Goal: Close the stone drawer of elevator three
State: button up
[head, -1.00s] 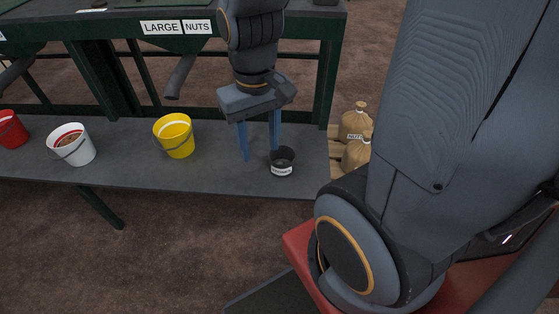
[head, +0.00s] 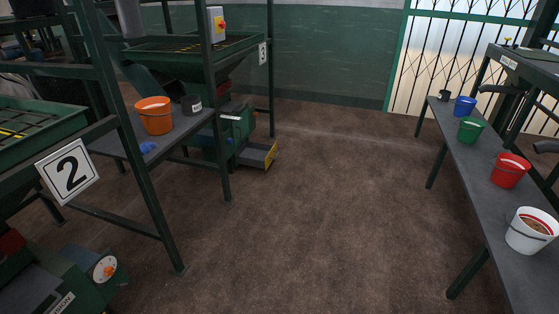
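A green machine (head: 225,130) stands on the floor at the centre left, under a green framed hopper. A small number sign (head: 262,53) hangs on its right post; it is too small to read surely. A low grey drawer or tray (head: 258,155) with a yellow mark on its end sticks out of the machine's base towards the right, near the floor. I cannot tell for sure that it is the stone drawer. My gripper is not in view.
A nearer frame with a "2" sign (head: 68,172) stands at left. An orange bucket (head: 155,115) and black tub (head: 191,104) sit on a grey bench. At right, a long bench (head: 470,185) carries several buckets. The brown floor (head: 330,220) between is clear.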

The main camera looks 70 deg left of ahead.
aim_at(253, 155)
jog(key=u, duration=2.15)
jog(key=i, duration=3.65)
jog(key=u, duration=0.2)
